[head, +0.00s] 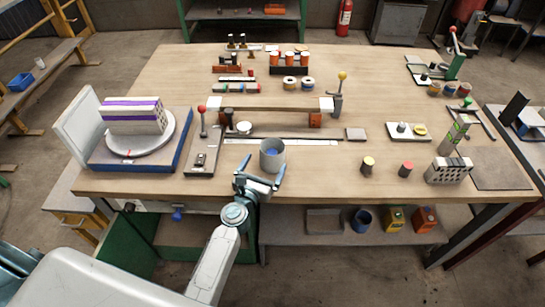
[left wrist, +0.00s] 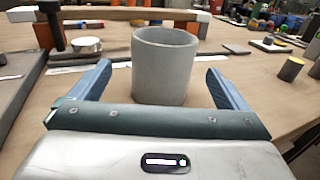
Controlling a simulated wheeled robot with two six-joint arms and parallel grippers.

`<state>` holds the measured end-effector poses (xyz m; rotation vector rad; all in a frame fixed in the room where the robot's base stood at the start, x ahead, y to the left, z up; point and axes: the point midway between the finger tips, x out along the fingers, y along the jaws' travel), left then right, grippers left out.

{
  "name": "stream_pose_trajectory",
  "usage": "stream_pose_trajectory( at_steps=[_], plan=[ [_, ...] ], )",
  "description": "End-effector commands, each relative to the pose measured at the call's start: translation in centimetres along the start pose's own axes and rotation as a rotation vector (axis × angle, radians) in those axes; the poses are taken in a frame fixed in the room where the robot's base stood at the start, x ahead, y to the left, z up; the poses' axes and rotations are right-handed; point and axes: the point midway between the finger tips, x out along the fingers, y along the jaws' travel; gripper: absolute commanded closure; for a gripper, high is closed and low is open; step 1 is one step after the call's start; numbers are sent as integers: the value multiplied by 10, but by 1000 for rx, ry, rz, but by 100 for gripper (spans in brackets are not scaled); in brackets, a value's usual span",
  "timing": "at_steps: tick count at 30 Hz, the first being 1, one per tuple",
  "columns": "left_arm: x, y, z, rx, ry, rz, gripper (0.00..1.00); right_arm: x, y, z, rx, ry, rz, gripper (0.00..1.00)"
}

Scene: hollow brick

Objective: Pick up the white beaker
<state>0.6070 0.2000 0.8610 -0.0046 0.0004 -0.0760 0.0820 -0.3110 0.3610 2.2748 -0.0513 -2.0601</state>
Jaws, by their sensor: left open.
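The beaker (head: 272,160) is a pale grey-white open cylinder. In the left wrist view the beaker (left wrist: 163,75) stands just ahead, roughly midway between the fingers. My left gripper (head: 260,174) is open and empty, coming from the front edge with one blue finger toward each side of the beaker. Both fingers look apart from its wall in the left wrist view. My right gripper is not in view.
Behind the beaker lie a flat metal rule (head: 300,142) and a long wooden bar (head: 270,102) on end blocks. A red-knobbed lever fixture (head: 203,150) stands left. Small yellow-topped (head: 367,164) and red-topped (head: 405,169) cylinders stand right. The table is clear close around the beaker.

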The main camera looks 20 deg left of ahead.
Motion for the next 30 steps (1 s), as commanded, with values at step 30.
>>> stream_pose_trajectory(
  at_steps=[30],
  plan=[
    [64,-4,-4,5,1,-2,39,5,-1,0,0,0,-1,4]
  ],
)
